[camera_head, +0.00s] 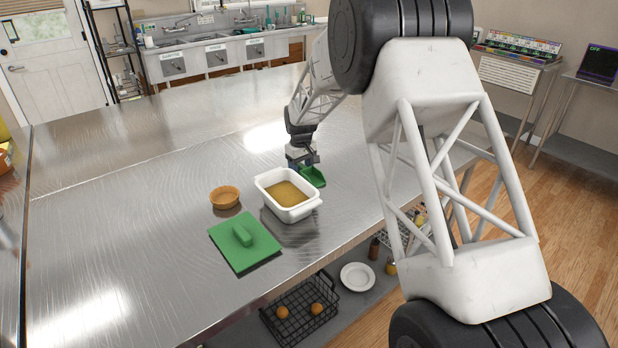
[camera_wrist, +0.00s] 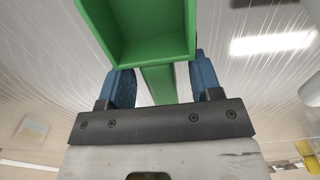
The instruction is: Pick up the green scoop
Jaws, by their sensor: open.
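The green scoop (camera_head: 314,177) lies on the metal table just right of the white baking dish. Its hollow bowl and handle fill the top of the wrist view (camera_wrist: 140,28). My gripper (camera_head: 303,160) is right above and behind the scoop, pointing down. In the wrist view, my gripper's two blue fingers (camera_wrist: 164,80) are apart, one on each side of the scoop's handle, with visible gaps. In the head view, the gripper hides the handle.
The white dish (camera_head: 263,184) with yellowish contents stands close left of the scoop. A brown bowl (camera_head: 224,198) and a green board with a raised handle (camera_head: 258,251) are farther left. The table's right edge is near the scoop. The table's left side is clear.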

